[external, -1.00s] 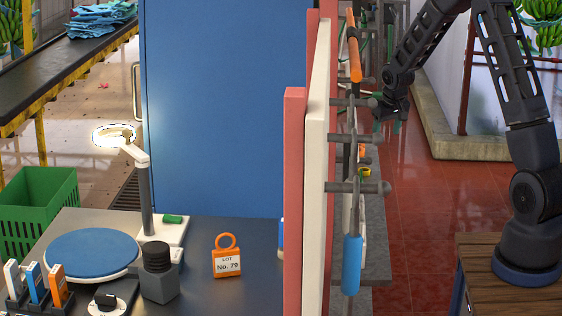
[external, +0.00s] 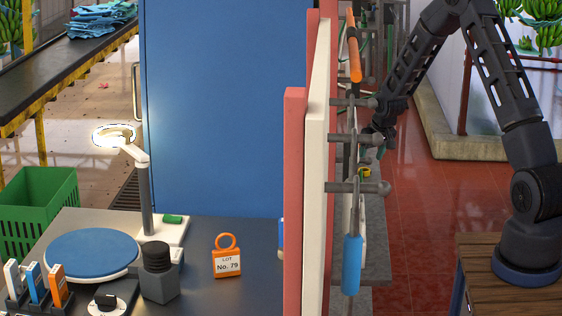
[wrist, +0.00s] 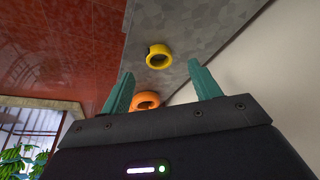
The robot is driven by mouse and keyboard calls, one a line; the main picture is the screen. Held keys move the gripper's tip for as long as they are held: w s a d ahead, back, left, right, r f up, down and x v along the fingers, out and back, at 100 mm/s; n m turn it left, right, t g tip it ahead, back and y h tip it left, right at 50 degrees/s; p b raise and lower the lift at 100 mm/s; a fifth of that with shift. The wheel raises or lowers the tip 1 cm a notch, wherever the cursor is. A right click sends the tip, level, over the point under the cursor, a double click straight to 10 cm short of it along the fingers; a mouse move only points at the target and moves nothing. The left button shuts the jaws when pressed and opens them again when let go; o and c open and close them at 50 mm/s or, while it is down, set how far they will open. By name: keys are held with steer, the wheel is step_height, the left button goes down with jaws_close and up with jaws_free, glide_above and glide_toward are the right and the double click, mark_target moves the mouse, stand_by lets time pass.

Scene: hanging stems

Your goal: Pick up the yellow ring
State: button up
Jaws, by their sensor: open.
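The yellow ring (wrist: 159,57) lies on a grey surface in the wrist view, beyond my fingertips and a little left of the middle between them. In the external view the yellow ring (external: 365,172) is small and partly hidden behind the pegs and hanging tools. My gripper (wrist: 160,85) is open and empty, with its two green fingers spread. It also shows in the external view (external: 376,148), beside the pegs and above the grey ledge. An orange ring (wrist: 146,101) shows between the fingers, nearer to the gripper body, its lower part hidden by it.
A pale panel with grey pegs (external: 358,187) stands close left of my gripper. A blue-handled tool (external: 352,263) and an orange-handled tool (external: 354,50) hang there. The grey ledge (external: 374,245) runs below. The red tiled floor (external: 430,220) to the right is open.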

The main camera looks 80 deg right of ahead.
mark_target(366, 175)
steer(key=shift+d+x, duration=0.2)
steer(key=shift+x, duration=2.4)
steer(key=shift+r, duration=0.1)
steer(key=shift+c, duration=0.2)
steer(key=c, duration=1)
